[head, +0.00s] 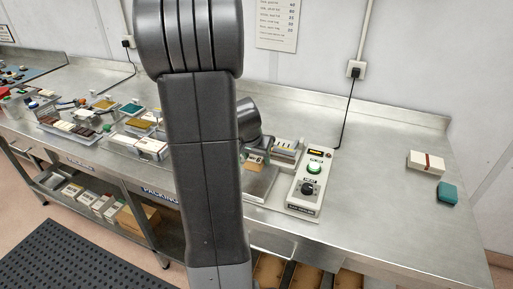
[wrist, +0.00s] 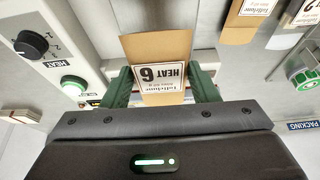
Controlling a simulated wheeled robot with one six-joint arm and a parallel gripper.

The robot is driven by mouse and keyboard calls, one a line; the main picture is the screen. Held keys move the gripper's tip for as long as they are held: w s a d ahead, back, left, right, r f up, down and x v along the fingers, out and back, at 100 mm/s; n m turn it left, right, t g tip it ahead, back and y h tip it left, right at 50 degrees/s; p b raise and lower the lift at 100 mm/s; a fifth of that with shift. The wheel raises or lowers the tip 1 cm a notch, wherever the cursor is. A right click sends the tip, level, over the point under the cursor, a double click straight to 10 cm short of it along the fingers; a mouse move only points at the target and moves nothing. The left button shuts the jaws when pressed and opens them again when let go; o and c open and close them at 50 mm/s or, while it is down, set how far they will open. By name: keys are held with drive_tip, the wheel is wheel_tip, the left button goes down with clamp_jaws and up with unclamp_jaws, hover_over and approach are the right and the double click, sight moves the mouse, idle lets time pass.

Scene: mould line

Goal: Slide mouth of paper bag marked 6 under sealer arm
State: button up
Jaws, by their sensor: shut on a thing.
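The brown paper bag (wrist: 155,46) has a white label reading "HEAT 6", upside down in the wrist view. My gripper (wrist: 160,82) is shut on it, one green finger at each side. The white sealer (wrist: 52,45) with its black knob and green button is left of the bag in the wrist view. In the head view the sealer (head: 304,192) stands on the bench, right of my arm. My arm hides most of the gripper there. I cannot clearly make out the sealer arm or whether the bag's mouth touches it.
More labelled brown bags (wrist: 244,18) stand at the upper right of the wrist view. The steel bench (head: 380,190) is clear right of the sealer, up to a white box with a red band (head: 426,162) and a teal block (head: 447,193). Trays of goods (head: 75,135) crowd the left.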

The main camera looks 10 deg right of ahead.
wheel_tip(320, 180, down, 4)
drive_tip(key=shift+s+f+b, duration=0.1)
drive_tip(key=shift+f+b, duration=0.1)
drive_tip(key=shift+b, duration=1.05)
drive_tip(key=shift+f+b, duration=0.5)
drive_tip(key=shift+f, duration=0.35)
drive_tip(key=shift+w+d+r+p, duration=0.15)
drive_tip(key=shift+w+d+p, duration=0.25)
drive_tip(key=shift+w, duration=0.3)
drive_tip(key=shift+w+d, duration=0.45)
drive_tip(key=shift+w, duration=0.15)
drive_tip(key=shift+w+d, duration=0.4)
drive_tip(key=shift+w, duration=0.2)
drive_tip(key=shift+f+b, duration=0.3)
drive_tip(key=shift+b, duration=0.55)
drive_tip(key=o, duration=1.1)
drive_tip(key=shift+c, duration=0.2)
